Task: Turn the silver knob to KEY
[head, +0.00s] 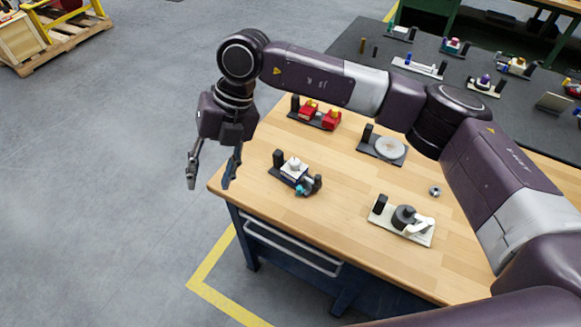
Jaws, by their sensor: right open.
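My right gripper (210,185) hangs at the left, past the table's left edge, with its fingers spread, pointing down and empty. To its right on the wooden table, a small device (294,171) has a dark base, a whitish-silver top and a teal part at its front; the gripper is apart from it. A flat silver-grey disc (390,148) sits on a dark plate further right. A small silver ring-like piece (435,191) lies alone on the table. I cannot tell which of these is the silver knob, and no KEY marking is readable. My left gripper is not in view.
The wooden table (335,205) also holds a red device (320,115) at the back and a white plate with a black-and-white lever (404,218) at the front right. A dark table (390,80) behind carries several more devices.

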